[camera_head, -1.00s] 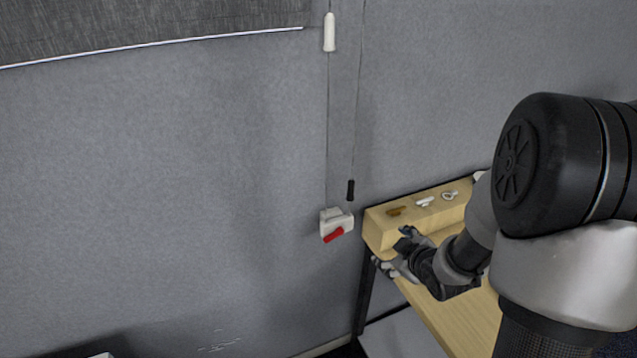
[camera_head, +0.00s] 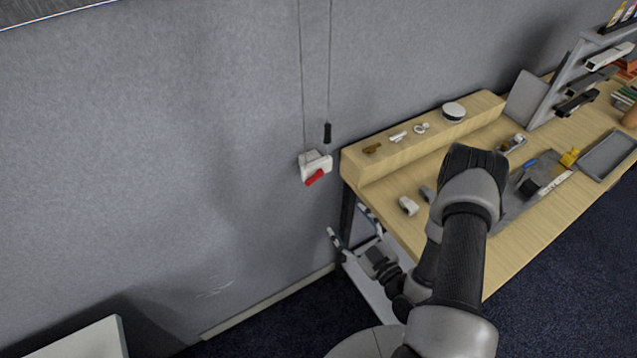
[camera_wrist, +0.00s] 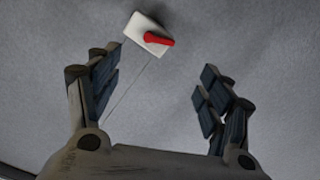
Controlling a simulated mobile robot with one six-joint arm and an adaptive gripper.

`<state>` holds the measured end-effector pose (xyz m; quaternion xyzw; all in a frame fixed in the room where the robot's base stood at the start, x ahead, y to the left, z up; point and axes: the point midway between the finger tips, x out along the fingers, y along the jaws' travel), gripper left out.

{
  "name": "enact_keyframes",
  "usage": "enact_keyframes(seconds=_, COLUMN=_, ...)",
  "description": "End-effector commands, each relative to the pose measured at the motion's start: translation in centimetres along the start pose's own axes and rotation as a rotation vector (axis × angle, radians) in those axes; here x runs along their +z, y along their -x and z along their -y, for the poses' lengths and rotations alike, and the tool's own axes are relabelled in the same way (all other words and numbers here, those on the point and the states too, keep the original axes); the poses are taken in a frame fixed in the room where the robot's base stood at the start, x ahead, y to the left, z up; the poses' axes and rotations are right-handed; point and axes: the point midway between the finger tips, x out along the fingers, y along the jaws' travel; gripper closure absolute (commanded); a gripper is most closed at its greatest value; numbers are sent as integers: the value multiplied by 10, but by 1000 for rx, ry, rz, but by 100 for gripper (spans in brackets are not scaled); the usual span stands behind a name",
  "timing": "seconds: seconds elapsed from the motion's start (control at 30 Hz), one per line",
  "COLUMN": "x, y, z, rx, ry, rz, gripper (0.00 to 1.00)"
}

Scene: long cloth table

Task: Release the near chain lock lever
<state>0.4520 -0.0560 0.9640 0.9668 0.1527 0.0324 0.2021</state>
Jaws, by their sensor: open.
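The chain lock (camera_head: 311,162) is a small white block on the grey wall, with a red lever (camera_head: 316,177) at its lower side. Thin cords (camera_head: 304,80) run up from it. In the wrist view the lock body (camera_wrist: 139,24) and its red lever (camera_wrist: 158,39) show near the top, tilted. They lie ahead of my gripper, between the lines of its two fingers and apart from both. My gripper (camera_head: 352,228) is open and empty. In the head view it is below and right of the lock, beside the table end. Only one lock shows.
A wooden table (camera_head: 410,225) stands to the right, with a raised shelf (camera_head: 465,121) bearing small parts. A black cord weight (camera_head: 327,133) hangs just above the lock. A white surface (camera_head: 85,345) is at the lower left. The wall left of the lock is clear.

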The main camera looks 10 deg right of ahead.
Motion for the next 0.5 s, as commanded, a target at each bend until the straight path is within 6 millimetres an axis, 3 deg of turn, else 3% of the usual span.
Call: enact_keyframes(seconds=0.5, x=-2, y=-112, z=2, rx=-4, ry=4, rz=-6, gripper=28)
